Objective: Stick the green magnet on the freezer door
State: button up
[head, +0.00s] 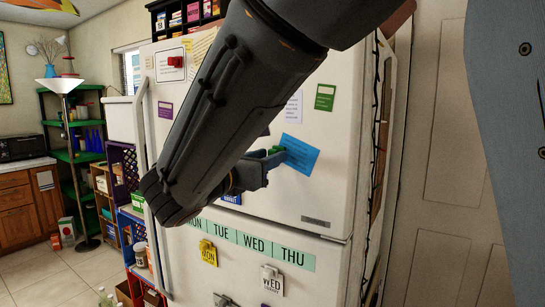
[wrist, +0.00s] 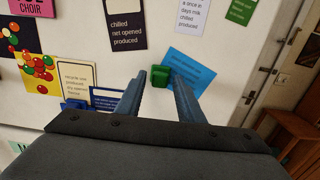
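The green magnet (wrist: 160,77) sits at the left edge of a blue paper, against the white freezer door (wrist: 225,70). In the head view the green magnet (head: 278,149) shows partly, beside the blue paper on the freezer door (head: 335,140). My gripper (head: 280,156) is close to the door there, partly hidden by my arm. Whether the fingertips touch the door is unclear.
The blue paper (head: 300,154) and other papers hang around the gripper. A weekday strip (head: 265,247) and clipped notes are on the lower door. The freezer handle (head: 146,140) stands out at the left. A wall with a panelled door (head: 455,120) is at the right.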

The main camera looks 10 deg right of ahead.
jog(key=shift+c, duration=0.3)
jog(key=c, duration=0.7)
jog(key=shift+o, duration=0.2)
jog(key=shift+p+v, duration=0.8)
jog(key=shift+v, duration=1.65)
